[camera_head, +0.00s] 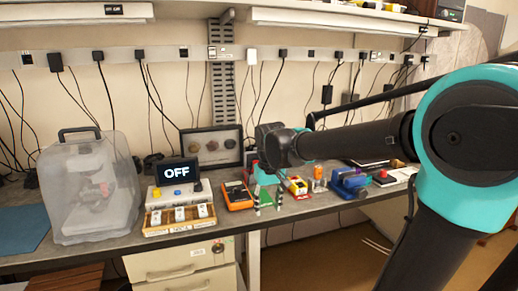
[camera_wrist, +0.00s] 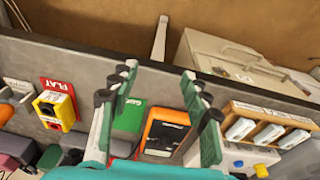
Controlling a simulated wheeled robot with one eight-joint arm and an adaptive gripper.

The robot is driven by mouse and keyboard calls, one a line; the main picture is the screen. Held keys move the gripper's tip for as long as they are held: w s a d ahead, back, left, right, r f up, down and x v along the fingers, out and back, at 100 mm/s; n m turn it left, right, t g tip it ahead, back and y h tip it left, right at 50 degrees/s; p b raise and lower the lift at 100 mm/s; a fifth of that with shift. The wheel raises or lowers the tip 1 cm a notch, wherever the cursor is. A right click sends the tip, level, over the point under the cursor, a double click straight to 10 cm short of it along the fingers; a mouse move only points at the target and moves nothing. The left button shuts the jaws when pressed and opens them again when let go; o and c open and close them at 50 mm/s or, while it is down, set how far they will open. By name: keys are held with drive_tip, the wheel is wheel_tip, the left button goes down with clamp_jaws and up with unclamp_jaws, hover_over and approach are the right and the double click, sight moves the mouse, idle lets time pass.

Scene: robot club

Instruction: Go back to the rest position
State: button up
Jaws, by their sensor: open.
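My gripper (camera_head: 267,198) hangs over the front part of the workbench (camera_head: 225,226), at the end of my arm reaching in from the right in the head view. In the wrist view my gripper (camera_wrist: 160,90) has its two green and grey fingers spread wide apart, with nothing held between them. An orange meter (camera_wrist: 165,133) and a green card (camera_wrist: 130,114) show below, between the fingers in the picture. In the head view the orange meter (camera_head: 237,195) lies just left of my gripper. The exact height above the bench is hard to tell.
A wooden tray (camera_head: 155,231) with white pieces and a display reading OFF (camera_head: 177,171) stand left. A clear case (camera_head: 90,195) stands farther left. A yellow device (camera_head: 296,186) and a blue vise (camera_head: 350,184) are right. A drawer cabinet (camera_head: 185,270) is under the bench.

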drive_tip(key=s+d+f+m+t, duration=0.2)
drive_tip(key=s+d+f+m, duration=0.1)
drive_tip(key=s+d+f, duration=1)
drive_tip(key=d+f, duration=0.3)
drive_tip(key=shift+f+m+t, duration=0.15)
drive_tip(key=shift+m+t, duration=0.15)
drive_tip(key=shift+m, duration=0.1)
drive_tip(key=shift+d, duration=0.1)
